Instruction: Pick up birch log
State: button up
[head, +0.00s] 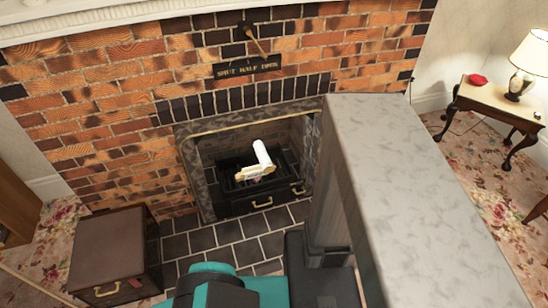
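A pale, white-barked log (263,155), likely the birch log, leans in the fireplace above the dark metal grate (230,183). Paler cream wood (251,173) shows at its lower end, and I cannot tell whether this is part of the same log or a separate piece. My gripper is not in view, and nothing is seen touching the log.
The fireplace has a stone surround (190,165) and a drawer with brass handles (262,203) under the grate. A side table (490,98) stands at right. Much of the right-centre floor is hidden.

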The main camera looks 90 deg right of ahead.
aim_at(265, 160)
jog(key=z, duration=4.75)
jog(key=i, duration=0.1)
jog(key=u, duration=3.65)
jog(key=i, duration=0.6)
jog(key=z, duration=0.2)
jog(key=k, duration=0.6)
jog(key=u, duration=0.05)
